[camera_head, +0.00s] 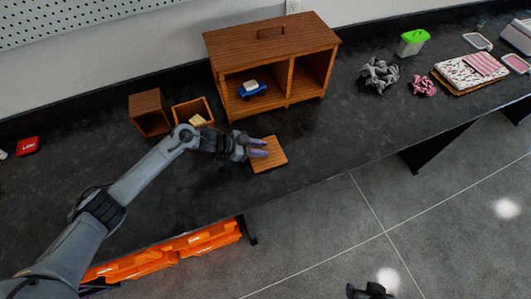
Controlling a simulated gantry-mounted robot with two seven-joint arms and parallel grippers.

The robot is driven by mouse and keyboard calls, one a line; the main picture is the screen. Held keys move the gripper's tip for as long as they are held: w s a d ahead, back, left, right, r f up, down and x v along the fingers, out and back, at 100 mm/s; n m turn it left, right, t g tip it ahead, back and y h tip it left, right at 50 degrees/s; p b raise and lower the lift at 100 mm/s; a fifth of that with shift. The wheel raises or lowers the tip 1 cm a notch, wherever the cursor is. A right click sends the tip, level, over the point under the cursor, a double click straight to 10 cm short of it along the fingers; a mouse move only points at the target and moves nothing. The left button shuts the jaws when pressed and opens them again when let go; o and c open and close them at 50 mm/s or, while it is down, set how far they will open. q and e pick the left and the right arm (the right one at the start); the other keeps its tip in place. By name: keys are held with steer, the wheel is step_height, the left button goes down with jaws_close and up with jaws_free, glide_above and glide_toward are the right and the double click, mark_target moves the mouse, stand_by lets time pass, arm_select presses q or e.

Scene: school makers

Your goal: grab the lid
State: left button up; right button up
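A flat square wooden panel, which looks like the lid (274,157), lies on the dark counter in front of the wooden cabinet. My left gripper (258,148) reaches in from the left, with its purple fingertips over the lid's left part. The two fingertips show apart with a gap between them. I cannot tell whether they touch the lid. A small open wooden box (181,113) with a pale block inside stands behind my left wrist, partly hidden by it. My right gripper (370,291) shows only as a dark shape at the bottom edge, above the floor.
The wooden cabinet (270,48) holds a blue and white toy car (251,90). Another wooden box (150,112) stands left. Grey crumpled cloth (379,75), pink cloth (424,86) and a green-lidded container (412,42) are right. Orange bins (165,257) sit below the counter's front edge.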

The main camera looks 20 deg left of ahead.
arm_select(q)
jaws_close()
steer(key=shift+r, duration=0.1)
